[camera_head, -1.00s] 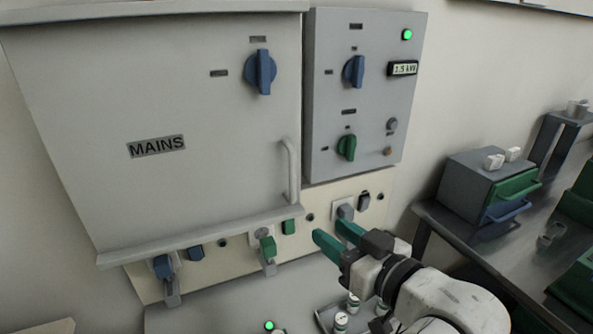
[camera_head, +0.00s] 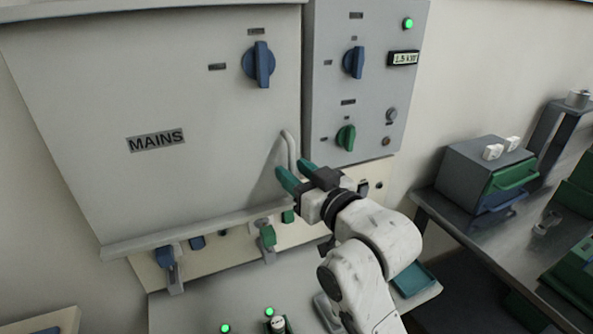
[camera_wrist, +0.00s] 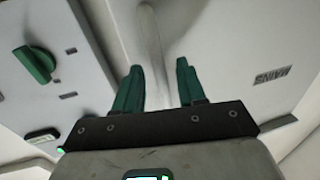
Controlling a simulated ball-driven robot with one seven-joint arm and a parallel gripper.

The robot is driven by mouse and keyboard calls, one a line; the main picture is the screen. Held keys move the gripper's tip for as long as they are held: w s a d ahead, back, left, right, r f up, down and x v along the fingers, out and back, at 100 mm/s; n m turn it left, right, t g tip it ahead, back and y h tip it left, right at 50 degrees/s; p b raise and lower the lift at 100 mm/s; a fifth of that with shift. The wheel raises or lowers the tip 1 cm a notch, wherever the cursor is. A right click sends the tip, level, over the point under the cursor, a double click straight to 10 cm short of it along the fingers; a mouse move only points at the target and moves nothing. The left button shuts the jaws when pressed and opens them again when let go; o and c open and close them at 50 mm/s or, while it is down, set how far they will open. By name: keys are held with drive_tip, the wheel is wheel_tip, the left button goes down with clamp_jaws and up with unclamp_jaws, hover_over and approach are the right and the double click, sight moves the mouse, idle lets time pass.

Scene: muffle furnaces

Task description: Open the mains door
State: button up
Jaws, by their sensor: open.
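The mains door (camera_head: 150,90) is a large pale grey panel labelled MAINS, and it looks closed. A blue rotary knob (camera_head: 258,64) sits at its upper right. Its pale vertical handle (camera_head: 290,150) is near the door's right edge, and my gripper covers the handle's lower part in the head view. My gripper (camera_head: 296,172) is open, with its green fingers at the lower part of the handle. In the wrist view the handle (camera_wrist: 148,35) runs between and beyond the two fingertips (camera_wrist: 159,78). I cannot tell whether the fingers touch it.
A grey control panel (camera_head: 388,120) with a blue and a green knob stands right of the door. Below the door is a strip with switches and plugs (camera_head: 267,237). A bench (camera_head: 450,215) with drawers (camera_head: 515,177) is at right.

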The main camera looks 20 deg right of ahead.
clamp_jaws()
idle(0.4)
idle(0.4)
